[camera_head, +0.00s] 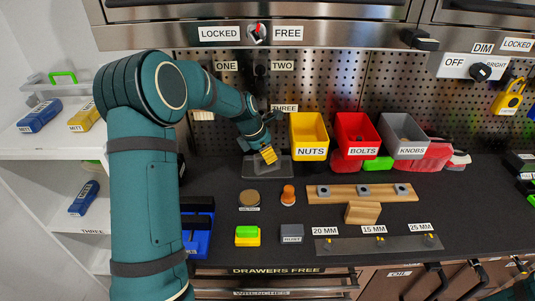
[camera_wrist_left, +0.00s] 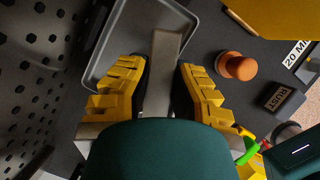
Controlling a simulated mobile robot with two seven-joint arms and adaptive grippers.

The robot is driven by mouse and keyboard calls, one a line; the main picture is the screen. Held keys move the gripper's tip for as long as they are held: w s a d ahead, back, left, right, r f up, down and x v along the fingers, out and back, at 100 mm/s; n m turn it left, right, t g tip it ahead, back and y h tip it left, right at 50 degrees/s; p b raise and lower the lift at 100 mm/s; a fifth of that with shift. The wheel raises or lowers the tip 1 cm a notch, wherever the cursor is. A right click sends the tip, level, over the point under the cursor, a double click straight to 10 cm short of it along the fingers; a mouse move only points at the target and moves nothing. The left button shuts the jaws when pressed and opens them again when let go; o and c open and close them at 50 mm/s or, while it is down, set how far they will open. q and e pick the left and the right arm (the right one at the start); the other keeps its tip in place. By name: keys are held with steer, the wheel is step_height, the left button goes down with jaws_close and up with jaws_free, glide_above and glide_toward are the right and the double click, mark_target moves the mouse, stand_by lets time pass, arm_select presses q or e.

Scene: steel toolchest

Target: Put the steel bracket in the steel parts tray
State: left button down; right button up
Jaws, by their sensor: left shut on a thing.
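My left gripper (camera_head: 266,152), with yellow ribbed fingers, points down at the grey steel parts tray (camera_head: 283,171) on the dark worktop. In the left wrist view the left gripper (camera_wrist_left: 162,82) is shut on the steel bracket (camera_wrist_left: 164,55), a flat grey piece standing out between the fingers. The bracket lies across the view of the shallow grey tray (camera_wrist_left: 120,42), over its open inside. I cannot tell whether the bracket touches the tray floor. My right gripper is not in view.
Yellow nuts (camera_head: 309,133), red bolts (camera_head: 357,133) and grey knobs (camera_head: 402,135) bins stand right of the tray, before the pegboard (camera_head: 340,85). A round tin (camera_head: 250,198), an orange piece (camera_head: 288,195) and a wooden rack (camera_head: 345,192) are nearer. Bare worktop lies between them.

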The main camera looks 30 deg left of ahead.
arm_select(q)
steer(key=shift+w+a+f, duration=0.45)
steer(key=shift+w+f, duration=0.15)
steer(key=shift+w, duration=0.15)
steer(key=shift+w+a+f, duration=0.45)
steer(key=shift+w+f, duration=0.15)
steer(key=shift+w, duration=0.15)
steer(key=shift+s, duration=0.1)
steer(key=c, duration=1)
jaws_free()
steer(key=shift+f, duration=0.15)
steer(key=v, duration=0.7)
steer(key=shift+r+p, duration=0.3)
steer(key=shift+r, duration=0.1)
